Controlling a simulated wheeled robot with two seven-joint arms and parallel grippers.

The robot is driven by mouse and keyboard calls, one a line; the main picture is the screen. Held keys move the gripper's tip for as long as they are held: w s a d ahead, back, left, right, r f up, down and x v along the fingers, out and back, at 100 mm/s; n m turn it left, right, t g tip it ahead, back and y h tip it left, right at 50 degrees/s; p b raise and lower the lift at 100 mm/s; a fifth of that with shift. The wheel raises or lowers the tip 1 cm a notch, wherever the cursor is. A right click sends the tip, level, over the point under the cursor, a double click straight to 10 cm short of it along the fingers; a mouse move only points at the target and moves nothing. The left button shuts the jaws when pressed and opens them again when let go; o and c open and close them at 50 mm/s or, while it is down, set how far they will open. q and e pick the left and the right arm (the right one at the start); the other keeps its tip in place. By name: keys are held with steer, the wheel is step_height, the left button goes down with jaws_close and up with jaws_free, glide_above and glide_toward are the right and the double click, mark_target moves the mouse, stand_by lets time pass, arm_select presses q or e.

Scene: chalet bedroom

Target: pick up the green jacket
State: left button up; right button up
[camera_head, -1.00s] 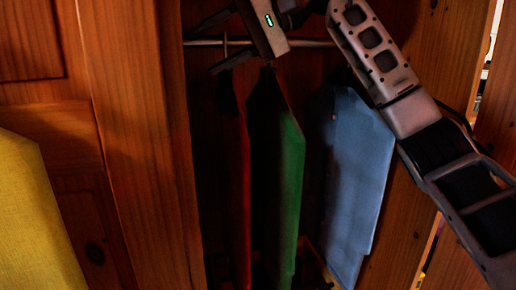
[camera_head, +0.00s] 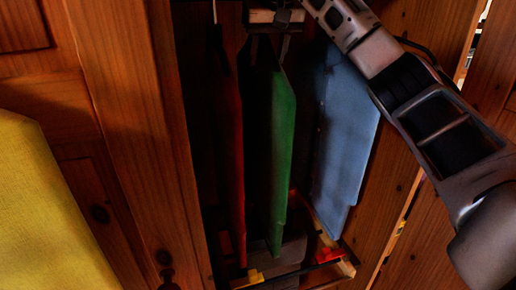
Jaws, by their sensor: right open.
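The green jacket (camera_head: 283,150) hangs in the open wardrobe, seen nearly edge-on, between a red garment (camera_head: 234,150) and a blue garment (camera_head: 342,140). My right gripper (camera_head: 268,45) is at the top of the picture, pointing down, right at the top of the green jacket. Its fingers are apart, one on each side of the jacket's top in the picture; I cannot tell whether they touch it. The hanger and the rail above are cut off or hidden by my gripper. My left gripper is not in view.
The wardrobe's wooden side panel (camera_head: 420,130) is close on the right, and a wooden post (camera_head: 135,130) stands on the left. Something yellow (camera_head: 35,200) fills the lower left. Below the clothes lie a grey item (camera_head: 278,258) and a wooden box edge (camera_head: 346,268).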

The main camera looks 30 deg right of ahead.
steer(key=shift+x, duration=1.2)
jaws_close()
steer(key=shift+r, duration=0.15)
stand_by(0.3)
